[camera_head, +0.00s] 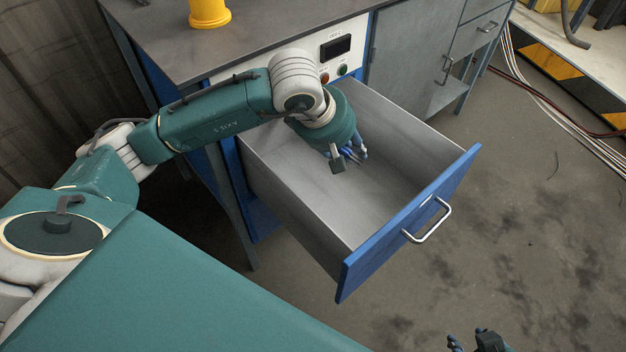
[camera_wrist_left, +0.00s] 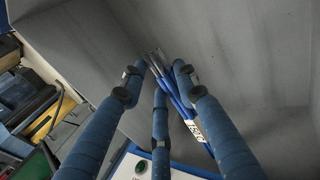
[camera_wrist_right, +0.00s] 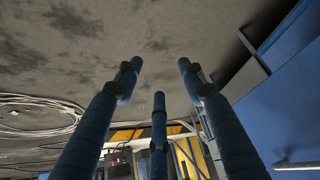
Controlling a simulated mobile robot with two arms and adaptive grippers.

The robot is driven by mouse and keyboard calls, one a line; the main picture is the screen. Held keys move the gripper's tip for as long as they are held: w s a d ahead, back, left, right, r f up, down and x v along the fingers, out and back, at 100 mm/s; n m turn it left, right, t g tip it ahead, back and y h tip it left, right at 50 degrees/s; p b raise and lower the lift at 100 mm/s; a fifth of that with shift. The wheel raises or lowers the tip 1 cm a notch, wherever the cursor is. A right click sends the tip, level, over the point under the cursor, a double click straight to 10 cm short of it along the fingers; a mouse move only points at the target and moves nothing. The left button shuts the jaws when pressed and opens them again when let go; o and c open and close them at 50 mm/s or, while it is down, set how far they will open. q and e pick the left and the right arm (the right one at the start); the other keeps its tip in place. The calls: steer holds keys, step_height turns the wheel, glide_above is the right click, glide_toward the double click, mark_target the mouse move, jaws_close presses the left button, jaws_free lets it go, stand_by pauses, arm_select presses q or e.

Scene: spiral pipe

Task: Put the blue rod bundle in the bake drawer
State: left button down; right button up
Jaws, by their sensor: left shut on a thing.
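The bake drawer (camera_head: 377,246) is pulled out, with a blue front, a metal handle (camera_head: 427,222) and a bare grey inside. My left gripper (camera_head: 349,158) is over the drawer's inside, between its walls, pointing down. In the left wrist view its fingers are closed in on the blue rod bundle (camera_wrist_left: 184,110), thin blue rods with pale tips and a white label. The head view hides most of the bundle behind the gripper, and its height over the drawer floor is unclear. My right gripper (camera_wrist_right: 160,82) is open and empty, its fingers spread, outside the drawer.
The workbench top (camera_head: 180,45) carries a yellow pipe piece (camera_head: 209,12) at the back. A panel with a dark display (camera_head: 336,46) and buttons is above the drawer. Cables (camera_head: 560,115) lie on the floor at right. Floor in front of the drawer is clear.

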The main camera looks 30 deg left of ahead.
arm_select(q)
step_height(320, 180, down, 10)
steer(key=shift+r+b, duration=0.25)
steer(key=shift+b, duration=0.8)
steer(key=shift+f, duration=0.25)
arm_select(e)
steer(key=w+a+r+t+y, duration=0.1)
steer(key=w+a+r+t, duration=0.2)
steer(key=w+r+t, duration=0.3)
steer(key=w+r, duration=0.2)
steer(key=w, duration=0.2)
steer(key=shift+w+a+y, duration=0.3)
steer(key=shift+a, duration=0.1)
steer(key=shift+w+r, duration=0.15)
arm_select(q)
steer(key=shift+f+b, duration=0.2)
steer(key=shift+b, duration=0.1)
steer(key=shift+f, duration=0.25)
arm_select(e)
steer(key=shift+w+a+r+t+y, duration=0.2)
steer(key=shift+w+r+t, duration=0.25)
steer(key=shift+r, duration=0.35)
steer(key=shift+w+a+r+t+y, duration=0.1)
steer(key=shift+w+a+r+t, duration=0.25)
steer(key=shift+r, duration=0.4)
steer(key=shift+w+a+r+t+y, duration=0.1)
steer(key=shift+w+r+t, duration=0.35)
steer(key=shift+r, duration=0.35)
